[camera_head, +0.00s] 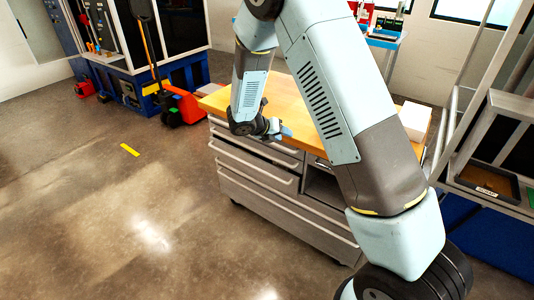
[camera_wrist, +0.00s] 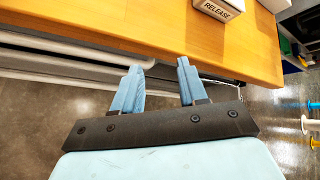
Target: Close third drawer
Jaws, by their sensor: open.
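The grey drawer cabinet (camera_head: 285,205) stands under a wooden worktop (camera_head: 215,100) in the head view. Its left side has several stacked drawers with long pale handles. A drawer front (camera_head: 255,164) in the upper part of the stack seems to stand out, with a dark gap above it. Which drawer is the third I cannot tell for sure. My gripper (camera_head: 284,132) is at the worktop's front edge, near the upper drawers. In the wrist view my gripper (camera_wrist: 158,77) has two blue fingers apart, with nothing between them. Pale drawer rails (camera_wrist: 70,47) run beside the left finger.
A white box labelled RELEASE (camera_wrist: 218,9) sits on the worktop. An open compartment (camera_head: 322,185) is right of the drawers. A red pallet truck (camera_head: 180,105) stands behind on the left.

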